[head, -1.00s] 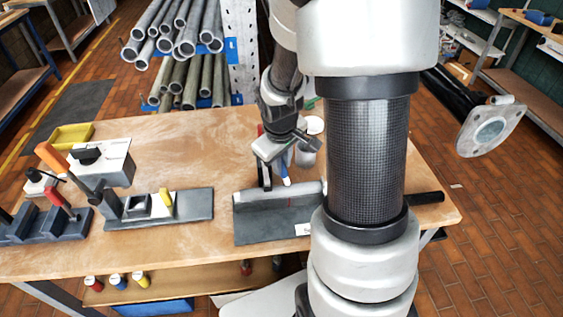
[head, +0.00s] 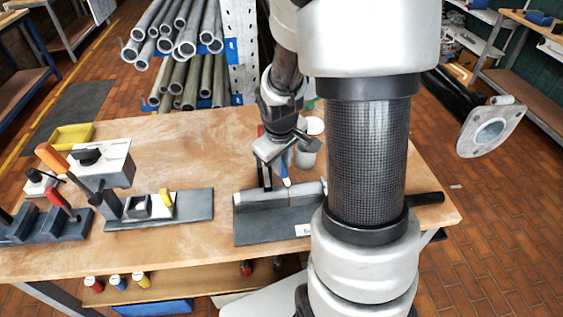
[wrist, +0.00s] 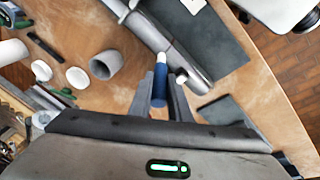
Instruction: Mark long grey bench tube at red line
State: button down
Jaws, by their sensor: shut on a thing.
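The long grey bench tube (head: 262,196) lies on a dark grey plate (head: 265,232) on the bench, its right part hidden behind my arm. A red line (head: 290,199) shows across it. My gripper (wrist: 163,82) is shut on a blue marker (wrist: 160,72), which points down at the tube. In the head view the marker's tip (head: 288,184) is at the tube's upper edge, close to the red line; I cannot tell if it touches. The tube runs diagonally in the wrist view (wrist: 188,58).
A grey cup (wrist: 106,64) stands beside the gripper. Racked tubes (head: 180,35) rise behind the bench. Bare wood (head: 185,150) lies between.

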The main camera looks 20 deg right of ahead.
jog(key=shift+r+p, duration=2.05)
jog(key=shift+r, duration=1.35)
